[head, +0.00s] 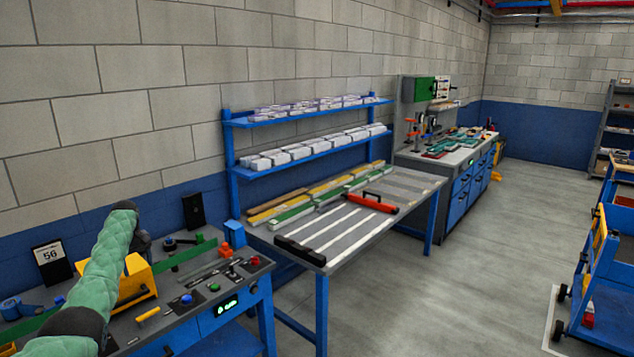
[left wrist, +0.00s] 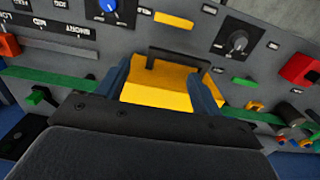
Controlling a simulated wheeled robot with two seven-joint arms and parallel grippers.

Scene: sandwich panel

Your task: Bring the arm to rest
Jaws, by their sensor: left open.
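My left arm, in a green padded sleeve (head: 105,265), rises from the lower left of the head view and bends at a dark joint over the control bench (head: 185,318). My left gripper (left wrist: 164,80) is open in the left wrist view, its two blue fingers apart. A yellow block (left wrist: 165,88) with a black handle shows between and beyond the fingers; I cannot tell whether they touch it. In the head view the yellow block (head: 136,281) is partly hidden behind my arm. My right gripper is not in view.
The bench panel carries knobs, a red button (head: 255,261) and a green display (head: 227,305). A card marked 56 (head: 51,255) stands at the back left. A long table (head: 350,235) with bars lies to the right. A blue cart (head: 603,275) stands far right; the floor between is clear.

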